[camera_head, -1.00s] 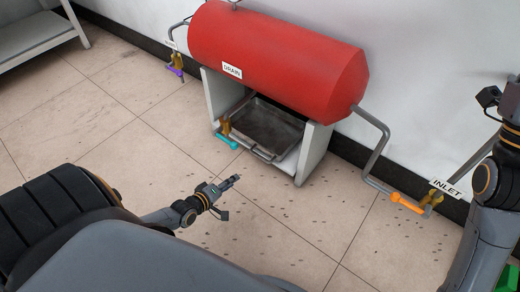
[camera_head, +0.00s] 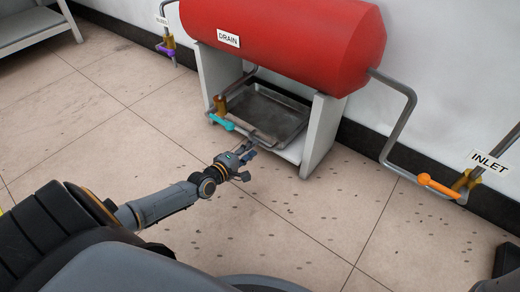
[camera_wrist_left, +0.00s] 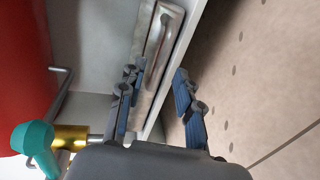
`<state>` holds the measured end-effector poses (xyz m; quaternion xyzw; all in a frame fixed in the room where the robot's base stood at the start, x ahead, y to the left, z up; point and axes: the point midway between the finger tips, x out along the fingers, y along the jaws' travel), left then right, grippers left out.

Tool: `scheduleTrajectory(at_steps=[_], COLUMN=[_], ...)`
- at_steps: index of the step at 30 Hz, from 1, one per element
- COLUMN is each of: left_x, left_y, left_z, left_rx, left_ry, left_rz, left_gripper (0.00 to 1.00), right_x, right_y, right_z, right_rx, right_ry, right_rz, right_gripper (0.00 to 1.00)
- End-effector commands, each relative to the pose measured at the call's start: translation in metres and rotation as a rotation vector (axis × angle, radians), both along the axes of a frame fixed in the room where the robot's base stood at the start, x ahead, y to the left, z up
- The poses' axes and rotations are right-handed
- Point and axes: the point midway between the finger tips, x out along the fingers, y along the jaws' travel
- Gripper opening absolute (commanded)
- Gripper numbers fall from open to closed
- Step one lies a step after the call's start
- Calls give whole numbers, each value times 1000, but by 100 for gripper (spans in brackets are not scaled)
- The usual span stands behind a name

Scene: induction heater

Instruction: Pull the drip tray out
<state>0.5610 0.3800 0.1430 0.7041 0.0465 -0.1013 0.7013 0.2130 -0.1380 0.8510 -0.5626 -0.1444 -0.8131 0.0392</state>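The drip tray (camera_head: 268,112) is a grey metal pan on the lower shelf of a stand under a red tank. Its front handle is partly hidden by my left gripper in the head view. In the left wrist view the tray handle (camera_wrist_left: 163,36) is a pale metal bar, just beyond the fingertips. My left gripper (camera_head: 250,151) is at the tray's front. Its blue-padded fingers (camera_wrist_left: 158,78) are apart, with the tray's front edge showing between them; I cannot tell whether they touch it. My right gripper is out of view.
The red tank (camera_head: 290,40) sits above the tray. A drain valve with a teal handle (camera_head: 221,122) hangs close to the left of my gripper. An inlet pipe with an orange valve handle (camera_head: 438,185) is at right. The floor in front is clear.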

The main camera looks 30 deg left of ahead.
Motion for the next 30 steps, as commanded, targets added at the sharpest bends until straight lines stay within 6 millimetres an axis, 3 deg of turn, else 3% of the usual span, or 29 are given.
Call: scheduleTrajectory(at_steps=[1,9,21,26,30], left_x=[12,47,53,53,53], left_y=[-1,-4,-4,-4,-4], left_z=[-7,-12,-12,-12,-12], left_rx=[0,0,1,1,1], left_ry=[-4,-1,2,2,1], left_rz=[1,0,0,0,0], left_gripper=[34,34,34,2,0], right_x=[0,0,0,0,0], right_y=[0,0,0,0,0], right_z=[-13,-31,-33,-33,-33], right_rx=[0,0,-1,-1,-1], right_ry=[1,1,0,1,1], right_rz=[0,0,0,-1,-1], right_gripper=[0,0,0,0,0])
